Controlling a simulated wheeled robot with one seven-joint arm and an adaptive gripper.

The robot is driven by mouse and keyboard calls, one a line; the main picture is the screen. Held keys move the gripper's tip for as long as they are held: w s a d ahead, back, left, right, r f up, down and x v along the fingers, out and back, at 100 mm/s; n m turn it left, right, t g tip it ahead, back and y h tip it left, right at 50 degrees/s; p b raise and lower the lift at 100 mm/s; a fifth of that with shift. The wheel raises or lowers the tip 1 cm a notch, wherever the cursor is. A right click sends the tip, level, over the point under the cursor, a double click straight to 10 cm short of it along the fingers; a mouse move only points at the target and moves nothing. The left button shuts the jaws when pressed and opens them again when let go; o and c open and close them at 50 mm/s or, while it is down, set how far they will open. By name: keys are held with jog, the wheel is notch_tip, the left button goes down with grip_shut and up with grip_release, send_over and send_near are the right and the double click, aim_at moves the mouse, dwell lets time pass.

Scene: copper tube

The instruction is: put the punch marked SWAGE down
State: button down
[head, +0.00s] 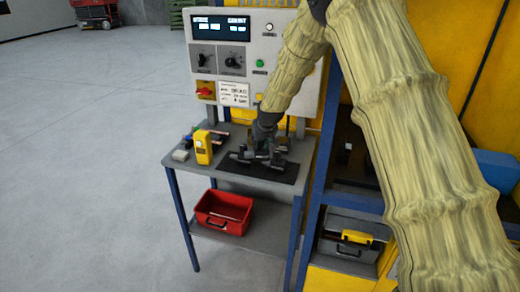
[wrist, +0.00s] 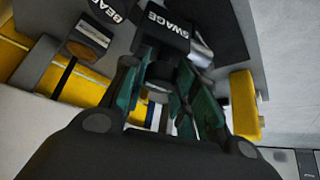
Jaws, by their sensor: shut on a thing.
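My gripper (head: 262,158) is low over the black mat (head: 230,172) on the grey bench. In the wrist view its teal-padded fingers (wrist: 180,100) are shut on the punch marked SWAGE (wrist: 162,30), a dark piece with white lettering and a bright metal part at its side. A second dark piece (wrist: 102,14), its lettering cut off after "BEA", is at the upper left of the wrist view, apart from the fingers. In the head view the gripper hides the held punch, and I cannot tell whether it touches the mat.
A yellow block-shaped device (head: 203,147) and small items stand left of the mat. A control panel (head: 240,60) with a display rises behind the bench. A red bin (head: 224,212) sits on the lower shelf. A blue-framed rack (head: 318,220) stands close on the right.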

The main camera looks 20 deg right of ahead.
aim_at(261, 147)
jog(key=shift+w+f+p, duration=0.1)
jog(key=shift+f+p, duration=0.5)
jog(key=shift+f, duration=1.25)
jog(key=c, duration=1.1)
grip_release()
jog(key=shift+f, duration=0.1)
jog(key=shift+b+v, duration=1.8)
jog(key=shift+v, duration=4.35)
